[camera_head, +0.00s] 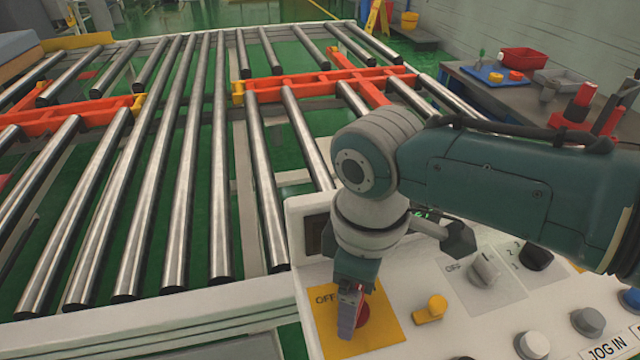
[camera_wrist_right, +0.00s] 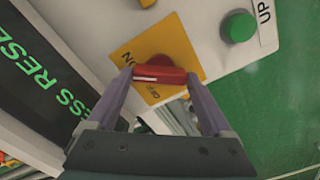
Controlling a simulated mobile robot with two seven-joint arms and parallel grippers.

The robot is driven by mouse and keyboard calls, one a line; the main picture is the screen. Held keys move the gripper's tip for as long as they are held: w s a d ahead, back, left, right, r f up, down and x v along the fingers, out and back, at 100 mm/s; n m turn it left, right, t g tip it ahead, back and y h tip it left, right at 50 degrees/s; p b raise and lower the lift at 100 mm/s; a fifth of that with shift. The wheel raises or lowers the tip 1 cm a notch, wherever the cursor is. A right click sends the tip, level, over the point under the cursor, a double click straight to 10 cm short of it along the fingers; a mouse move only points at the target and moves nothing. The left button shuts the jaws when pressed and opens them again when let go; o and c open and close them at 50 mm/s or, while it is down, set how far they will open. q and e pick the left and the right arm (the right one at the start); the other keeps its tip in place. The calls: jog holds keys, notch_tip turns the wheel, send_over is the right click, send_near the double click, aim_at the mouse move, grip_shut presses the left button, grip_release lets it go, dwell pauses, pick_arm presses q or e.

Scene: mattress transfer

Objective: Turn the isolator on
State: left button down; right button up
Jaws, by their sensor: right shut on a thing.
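The isolator is a red rotary switch (camera_head: 362,314) on a yellow plate (camera_head: 388,334) at the left end of the white control panel. In the wrist view its red handle (camera_wrist_right: 160,75) lies between the two fingertips of my right gripper (camera_wrist_right: 159,77), with ON and OFF printed on the yellow plate (camera_wrist_right: 183,50). My right gripper (camera_head: 350,312) points down at the switch in the head view and is shut on the handle. It hides part of the switch and plate. I cannot tell which marking the handle points to. My left gripper is not in view.
A yellow knob (camera_head: 431,308), a grey selector (camera_head: 484,268) and several black and grey knobs sit right of the switch. A green button (camera_wrist_right: 238,27) marked UP shows in the wrist view. A roller conveyor (camera_head: 180,170) fills the left. A workbench (camera_head: 480,95) stands at right.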

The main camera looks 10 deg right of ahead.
jog(key=shift+r+m, duration=0.1)
jog(key=shift+m, duration=0.7)
jog(key=shift+p, duration=0.3)
jog(key=o, duration=1.1)
jog(key=shift+o, duration=0.2)
notch_tip(320, 180, up, 10)
jog(key=p, duration=0.2)
jog(key=shift+p, duration=0.35)
